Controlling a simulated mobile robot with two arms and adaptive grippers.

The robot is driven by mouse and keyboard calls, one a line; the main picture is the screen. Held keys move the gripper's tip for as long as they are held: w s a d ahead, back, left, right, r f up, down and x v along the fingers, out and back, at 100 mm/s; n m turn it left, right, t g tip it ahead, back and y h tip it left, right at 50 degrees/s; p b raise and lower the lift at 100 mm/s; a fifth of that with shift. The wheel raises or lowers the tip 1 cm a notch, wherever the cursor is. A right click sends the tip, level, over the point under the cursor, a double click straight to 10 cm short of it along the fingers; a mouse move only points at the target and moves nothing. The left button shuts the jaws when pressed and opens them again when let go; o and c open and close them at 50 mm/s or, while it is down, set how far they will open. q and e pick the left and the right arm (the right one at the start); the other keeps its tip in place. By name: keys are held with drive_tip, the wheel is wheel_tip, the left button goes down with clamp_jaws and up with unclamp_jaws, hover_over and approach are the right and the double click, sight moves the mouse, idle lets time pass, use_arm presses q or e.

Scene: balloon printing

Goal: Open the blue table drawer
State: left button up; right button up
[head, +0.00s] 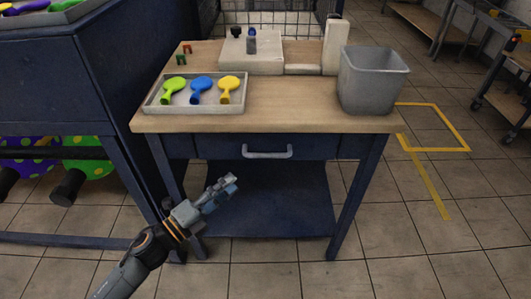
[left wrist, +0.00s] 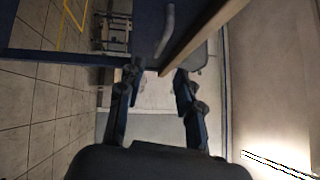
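The blue table drawer (head: 217,148) sits under the wooden top of the blue table and looks shut, flush with the frame. Its light grey curved handle (head: 267,153) is at the middle of the drawer front. In the left wrist view the handle (left wrist: 166,30) shows near the top, on the blue front (left wrist: 147,24). My left gripper (head: 226,186) is in front of the table, below and left of the handle and apart from it. In the left wrist view my left gripper (left wrist: 154,82) has its fingers spread with nothing between them. My right gripper is in neither view.
The wooden tabletop (head: 290,118) holds a grey tray (head: 151,106) of green, blue and yellow balloons, a grey bin (head: 372,85) and a pale machine (head: 252,63). A dark blue unit (head: 45,80) stands close on the left.

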sight(266, 155)
use_arm(q)
drive_tip(key=x, duration=1.3)
drive_tip(key=shift+w+d+r, duration=0.1)
drive_tip(key=shift+d+r, duration=0.1)
drive_tip(key=shift+d, duration=0.1)
clamp_jaws()
